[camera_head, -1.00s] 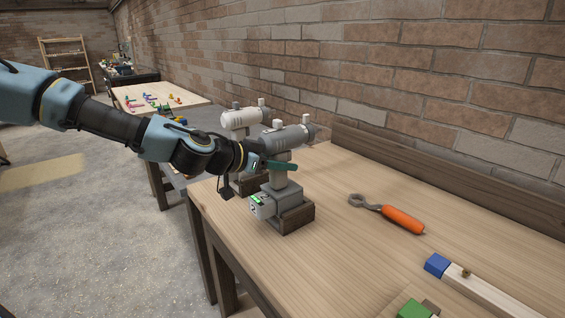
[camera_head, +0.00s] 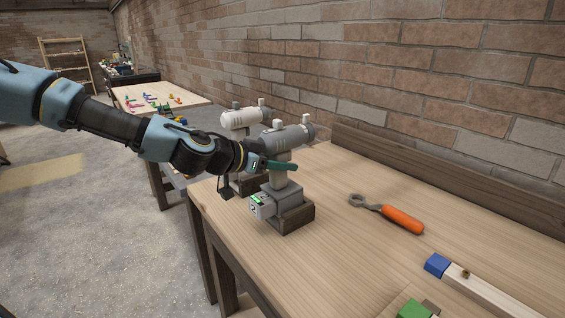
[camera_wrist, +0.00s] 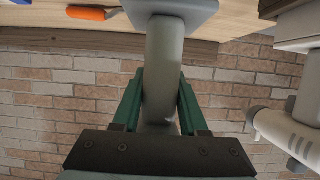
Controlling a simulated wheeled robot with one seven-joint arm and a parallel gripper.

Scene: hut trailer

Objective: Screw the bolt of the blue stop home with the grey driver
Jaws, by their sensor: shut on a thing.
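The grey driver (camera_head: 285,139) stands upright at the left end of the bench in a dark wooden holder (camera_head: 296,217). My gripper (camera_head: 281,166) is shut on its handle, with the green fingers on either side. In the wrist view the driver's grey handle (camera_wrist: 164,62) runs between the two fingers (camera_wrist: 160,105). The blue stop (camera_head: 437,264) lies at the lower right, at the end of a pale wooden bar (camera_head: 495,292). A small brownish bolt head (camera_head: 466,273) shows on the bar beside it. How far the bolt stands out is too small to tell.
A second, white driver (camera_head: 241,119) stands just behind the grey one. A spanner with an orange handle (camera_head: 403,219) lies mid-bench. A green block (camera_head: 413,309) is at the front right. The brick wall (camera_head: 420,90) borders the bench's back. Bare wood lies between driver and spanner.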

